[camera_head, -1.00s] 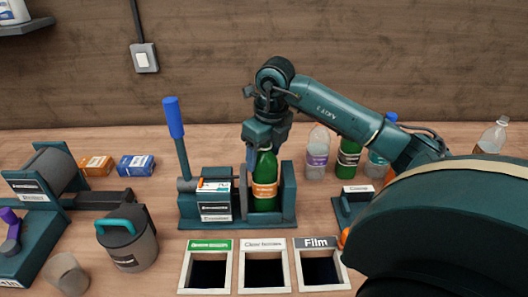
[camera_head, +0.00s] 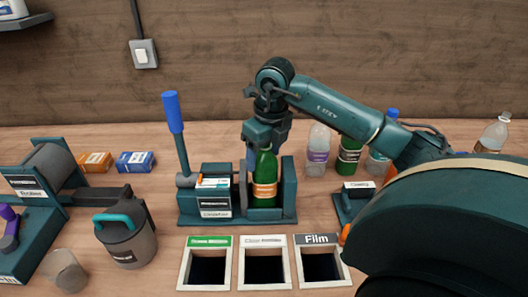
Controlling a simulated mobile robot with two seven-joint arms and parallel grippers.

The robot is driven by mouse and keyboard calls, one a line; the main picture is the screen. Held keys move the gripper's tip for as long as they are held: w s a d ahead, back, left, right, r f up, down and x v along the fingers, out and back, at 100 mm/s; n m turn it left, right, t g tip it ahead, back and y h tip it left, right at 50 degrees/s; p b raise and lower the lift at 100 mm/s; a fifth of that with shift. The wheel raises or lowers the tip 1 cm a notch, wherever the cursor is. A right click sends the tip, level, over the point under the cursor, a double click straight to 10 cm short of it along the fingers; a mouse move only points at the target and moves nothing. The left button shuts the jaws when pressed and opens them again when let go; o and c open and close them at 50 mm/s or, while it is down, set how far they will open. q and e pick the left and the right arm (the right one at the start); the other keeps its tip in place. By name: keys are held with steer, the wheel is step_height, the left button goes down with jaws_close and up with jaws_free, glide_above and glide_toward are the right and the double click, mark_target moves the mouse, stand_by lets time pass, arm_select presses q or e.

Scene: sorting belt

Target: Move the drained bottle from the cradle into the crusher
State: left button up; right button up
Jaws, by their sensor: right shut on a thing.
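The green bottle (camera_head: 265,178) with an orange label stands upright in the open bay of the teal crusher (camera_head: 288,190), which has a lever with a blue handle (camera_head: 172,112). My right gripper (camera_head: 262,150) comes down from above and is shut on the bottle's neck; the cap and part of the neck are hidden. A low teal stand (camera_head: 343,210) with a white-labelled block, which looks like the cradle, is to the right and holds no bottle that I can see; my arm covers part of it. My left gripper is not in view.
Three framed bins, green (camera_head: 229,268), clear (camera_head: 287,265) and film (camera_head: 345,267), lie in front of the crusher. Several bottles (camera_head: 318,150) stand behind at the right. A grey lidded jug (camera_head: 128,248), a roller machine (camera_head: 72,165) and two small boxes (camera_head: 136,162) are at the left.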

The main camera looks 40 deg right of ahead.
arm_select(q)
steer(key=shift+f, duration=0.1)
arm_select(e)
steer(key=shift+f, duration=0.15)
steer(key=o, duration=1.1)
step_height(320, 180, up, 3)
steer(key=shift+s, duration=0.15)
arm_select(q)
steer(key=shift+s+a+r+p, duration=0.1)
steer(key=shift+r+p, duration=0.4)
steer(key=shift+p, duration=0.15)
arm_select(e)
step_height(320, 180, up, 10)
steer(key=s, duration=0.1)
steer(key=shift+s, duration=0.3)
steer(key=shift+s, duration=0.1)
